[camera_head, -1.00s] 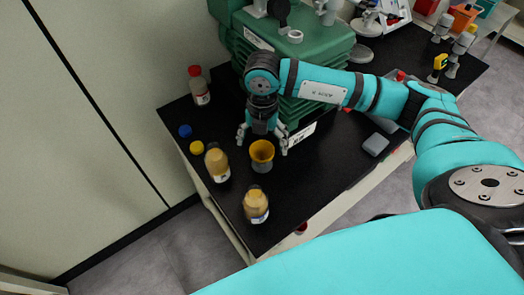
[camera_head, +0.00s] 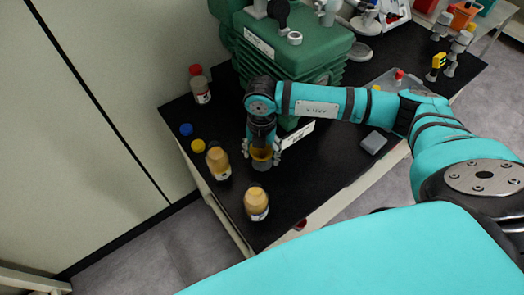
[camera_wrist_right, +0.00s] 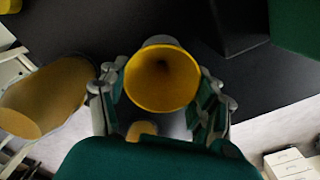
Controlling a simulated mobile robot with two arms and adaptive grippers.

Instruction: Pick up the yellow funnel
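The yellow funnel (camera_head: 261,153) sits wide end up on a grey container (camera_head: 261,165) on the black bench. In the right wrist view I look down into the funnel (camera_wrist_right: 160,80), and a grey rim shows behind it. My right gripper (camera_head: 262,154) reaches down over the funnel, with one finger on each side. In the right wrist view the finger pads of the gripper (camera_wrist_right: 162,90) lie against both sides of the funnel's rim. The funnel's lower part is mostly hidden. My left gripper is not in view.
Two bottles with tan contents, one left of the funnel (camera_head: 217,162) and one in front (camera_head: 256,204), stand close by. A red-capped bottle (camera_head: 200,86), a blue cap (camera_head: 186,130) and a yellow cap (camera_head: 198,146) are at left.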

